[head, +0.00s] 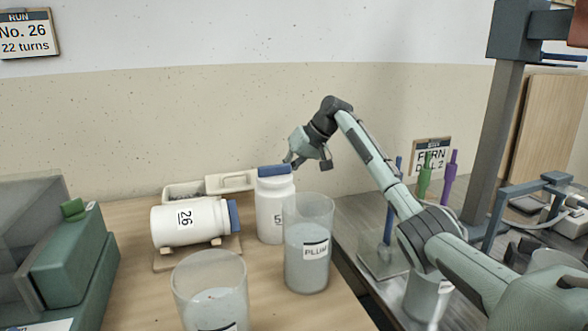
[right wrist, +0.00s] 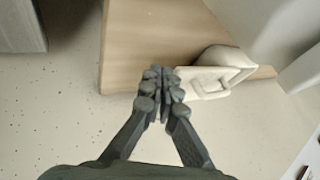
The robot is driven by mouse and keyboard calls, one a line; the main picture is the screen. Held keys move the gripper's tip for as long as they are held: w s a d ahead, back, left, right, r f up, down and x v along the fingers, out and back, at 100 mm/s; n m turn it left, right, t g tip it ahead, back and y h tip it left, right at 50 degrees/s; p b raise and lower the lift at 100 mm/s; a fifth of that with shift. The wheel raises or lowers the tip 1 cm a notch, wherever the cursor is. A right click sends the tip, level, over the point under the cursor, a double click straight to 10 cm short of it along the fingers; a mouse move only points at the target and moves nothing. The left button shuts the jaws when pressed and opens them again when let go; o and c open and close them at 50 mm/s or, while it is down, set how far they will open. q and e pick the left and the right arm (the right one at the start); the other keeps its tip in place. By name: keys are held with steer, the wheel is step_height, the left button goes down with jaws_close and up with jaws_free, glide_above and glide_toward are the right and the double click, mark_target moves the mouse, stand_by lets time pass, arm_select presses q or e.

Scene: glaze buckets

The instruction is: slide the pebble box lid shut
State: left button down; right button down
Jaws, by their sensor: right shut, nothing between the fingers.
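The pebble box (head: 183,191) stands at the back of the wooden table, partly hidden behind a white jar marked 26. Its cream lid (head: 230,182), with a recessed grip, sticks out to the right of the box, and pebbles show in the open left part. The lid also shows in the right wrist view (right wrist: 205,88), just right of my fingertips. My right gripper (head: 289,161) is shut and empty near the lid's right end, behind and above a blue-capped jar. In the right wrist view its fingertips (right wrist: 160,75) are together; contact with the lid is unclear. My left gripper is out of view.
The jar marked 26 (head: 185,222) lies on a wooden cradle. The blue-capped white jar (head: 270,210) and a PLUM bucket (head: 308,262) stand close to the lid. Another clear bucket (head: 210,290) is in front. A green case (head: 75,262) is at the left.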

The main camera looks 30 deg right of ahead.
mark_target(233, 175)
steer(key=shift+w+a, duration=0.15)
steer(key=shift+a, duration=0.4)
steer(key=a, duration=0.2)
steer(key=w+a, duration=0.1)
steer(key=shift+a, duration=0.35)
steer(key=shift+d, duration=0.1)
